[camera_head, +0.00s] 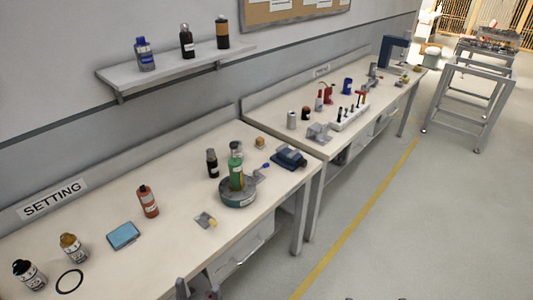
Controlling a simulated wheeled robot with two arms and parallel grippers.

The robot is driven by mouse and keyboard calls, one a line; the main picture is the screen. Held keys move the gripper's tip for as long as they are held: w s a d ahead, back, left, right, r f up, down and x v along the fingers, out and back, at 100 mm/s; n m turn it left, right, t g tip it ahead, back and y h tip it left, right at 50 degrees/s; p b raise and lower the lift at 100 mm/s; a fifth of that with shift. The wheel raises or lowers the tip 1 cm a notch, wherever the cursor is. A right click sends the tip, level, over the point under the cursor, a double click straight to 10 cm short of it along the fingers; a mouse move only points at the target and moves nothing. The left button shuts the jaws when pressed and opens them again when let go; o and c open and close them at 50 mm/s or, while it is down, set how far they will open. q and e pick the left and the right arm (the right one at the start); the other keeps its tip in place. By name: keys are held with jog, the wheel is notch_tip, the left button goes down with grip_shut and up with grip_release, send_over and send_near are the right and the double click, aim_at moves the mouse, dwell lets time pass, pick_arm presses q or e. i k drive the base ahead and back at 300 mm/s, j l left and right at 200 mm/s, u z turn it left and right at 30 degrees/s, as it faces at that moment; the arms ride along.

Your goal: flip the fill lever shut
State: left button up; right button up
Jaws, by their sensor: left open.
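My right gripper cannot be made out.
A dark bottle (212,164) stands close behind the fixture, and a blue vise-like device (289,157) lies to its right. A small grey plate (205,220) lies in front. A red bottle (148,201) and blue box (123,235) are left. Open floor (390,235) is right.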

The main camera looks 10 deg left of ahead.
aim_at(255, 171)
jog(key=i+l+z, duration=0.2)
jog(key=i, duration=0.35)
jog(key=i+l+z, duration=0.25)
jog(key=i, duration=0.25)
jog(key=j, duration=0.1)
